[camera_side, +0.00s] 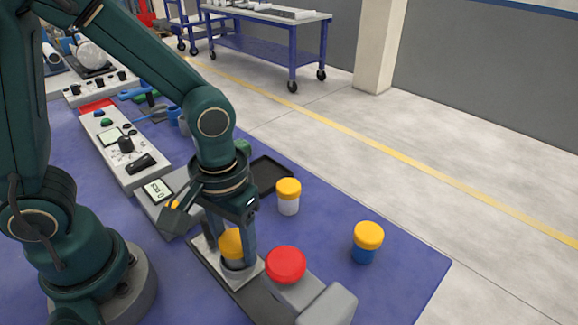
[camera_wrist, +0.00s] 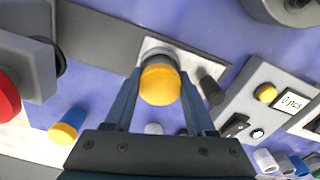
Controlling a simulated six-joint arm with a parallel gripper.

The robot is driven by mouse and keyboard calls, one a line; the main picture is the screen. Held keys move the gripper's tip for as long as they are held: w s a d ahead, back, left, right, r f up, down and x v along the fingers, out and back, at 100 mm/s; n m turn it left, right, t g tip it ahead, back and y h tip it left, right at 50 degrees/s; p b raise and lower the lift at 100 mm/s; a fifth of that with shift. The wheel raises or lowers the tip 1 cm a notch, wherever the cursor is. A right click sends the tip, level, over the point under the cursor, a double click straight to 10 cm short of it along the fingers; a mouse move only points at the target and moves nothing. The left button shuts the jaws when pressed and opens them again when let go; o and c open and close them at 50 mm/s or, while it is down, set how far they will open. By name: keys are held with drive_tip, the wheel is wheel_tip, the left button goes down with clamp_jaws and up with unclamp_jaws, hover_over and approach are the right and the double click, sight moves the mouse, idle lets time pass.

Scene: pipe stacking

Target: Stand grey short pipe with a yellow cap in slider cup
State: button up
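A yellow-capped pipe (camera_side: 231,243) stands upright at the slider's light plate (camera_side: 211,258), with a grey round part (camera_side: 237,268) below the cap. I cannot tell where pipe ends and cup begins. My gripper (camera_side: 231,238) straddles it from above, one finger on each side, with a slight gap seeming to show beside the cap. In the wrist view the yellow cap (camera_wrist: 160,86) lies between the fingertips (camera_wrist: 160,76). The lower pipe is mostly hidden. Another pale pipe with a yellow cap (camera_side: 289,196) stands on the mat behind the slider.
A blue pipe with a yellow cap (camera_side: 367,243) stands on the blue mat to the right. A red button (camera_side: 286,264) sits just right of the slider. A black tray (camera_side: 269,174) lies behind, and a display box (camera_side: 160,192) stands left.

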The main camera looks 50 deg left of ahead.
drive_tip(key=o, duration=0.4)
drive_tip(key=shift+o, duration=0.2)
wheel_tip(320, 180, up, 12)
drive_tip(key=s+a+m+t, duration=0.2)
drive_tip(key=a+m+t, duration=0.1)
drive_tip(key=a+t, duration=0.2)
drive_tip(key=shift+s+a+f+t, duration=0.15)
drive_tip(key=shift+a+t, duration=0.15)
drive_tip(key=shift+a, duration=0.2)
